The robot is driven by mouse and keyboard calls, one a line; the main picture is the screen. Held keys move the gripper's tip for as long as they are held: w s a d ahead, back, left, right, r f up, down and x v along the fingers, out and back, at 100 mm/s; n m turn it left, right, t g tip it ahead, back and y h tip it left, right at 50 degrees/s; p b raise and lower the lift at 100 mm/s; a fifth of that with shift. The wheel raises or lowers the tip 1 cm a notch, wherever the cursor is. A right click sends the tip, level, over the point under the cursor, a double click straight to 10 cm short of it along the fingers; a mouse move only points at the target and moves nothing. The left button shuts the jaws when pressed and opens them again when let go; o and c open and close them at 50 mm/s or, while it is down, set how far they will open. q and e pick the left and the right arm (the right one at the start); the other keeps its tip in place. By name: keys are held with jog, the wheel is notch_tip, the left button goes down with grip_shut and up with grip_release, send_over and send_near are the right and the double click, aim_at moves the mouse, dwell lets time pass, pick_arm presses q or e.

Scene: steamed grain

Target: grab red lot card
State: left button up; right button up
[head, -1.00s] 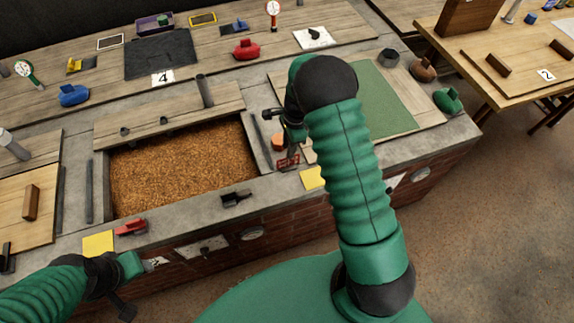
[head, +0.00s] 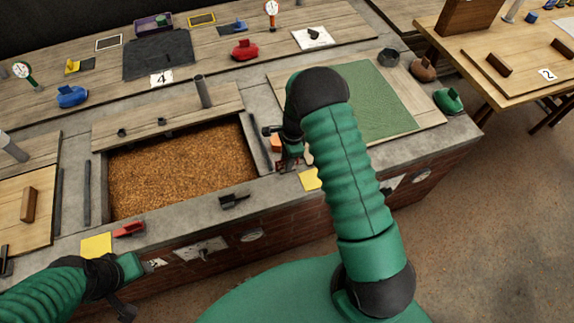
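A small red piece (head: 290,164), which looks like the red lot card, lies on the stone ledge just right of the grain bin and is mostly hidden by my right gripper. My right gripper (head: 288,158) is low over it, pointing down. Its fingers are dark and small, so I cannot tell whether they are open or shut on the card. My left gripper (head: 125,280) is at the lower left, in front of the bench, away from the card; its fingers are not clear.
The bin of brown grain (head: 180,178) is left of my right gripper. An orange block (head: 276,143) is close beside that gripper. A yellow card (head: 310,180), a black clip (head: 233,201) and a red clip (head: 129,229) lie along the front ledge.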

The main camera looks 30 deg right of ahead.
jog(key=shift+f, duration=0.15)
grip_shut()
dwell(0.5)
